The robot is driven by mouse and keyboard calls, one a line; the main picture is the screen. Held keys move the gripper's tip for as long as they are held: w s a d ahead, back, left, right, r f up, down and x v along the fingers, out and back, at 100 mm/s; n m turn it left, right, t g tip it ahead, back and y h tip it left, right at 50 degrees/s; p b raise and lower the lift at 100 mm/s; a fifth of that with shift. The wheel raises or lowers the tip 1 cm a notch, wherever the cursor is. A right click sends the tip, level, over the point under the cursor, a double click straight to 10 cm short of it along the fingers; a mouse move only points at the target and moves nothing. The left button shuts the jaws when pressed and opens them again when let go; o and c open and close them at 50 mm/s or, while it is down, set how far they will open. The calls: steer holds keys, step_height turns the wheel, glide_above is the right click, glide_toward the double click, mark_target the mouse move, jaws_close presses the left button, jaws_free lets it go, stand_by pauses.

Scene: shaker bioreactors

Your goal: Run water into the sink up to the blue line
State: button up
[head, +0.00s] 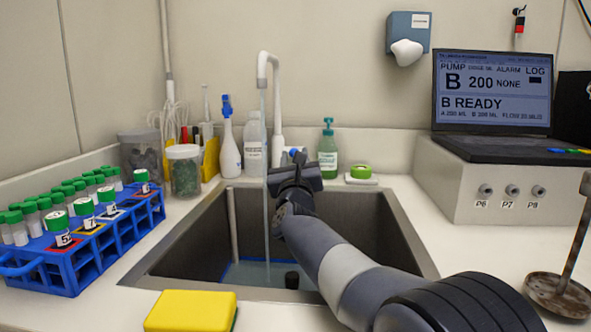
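The sink (345,207) is a grey basin set in the counter. A thin water stream (265,205) runs from the white tap (263,66) into it. Shallow-looking water (262,274) covers the visible floor. A blue line (229,270) shows low on the sink wall, close to the water's edge; the exact gap is hard to judge. My gripper (292,168) is at the tap's base, by a small blue part (297,153) that may be its handle. My gripper's fingers are mostly hidden, so I cannot tell open from shut. My arm covers the sink's right part.
A blue rack (95,250) of green-capped tubes is at left, a yellow sponge (190,311) in front. Bottles (229,150) and a green soap dispenser (328,155) stand behind. A pump box with screen (490,180) is at right.

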steer(key=s, duration=1)
steer(key=shift+d, duration=0.45)
stand_by(6.5)
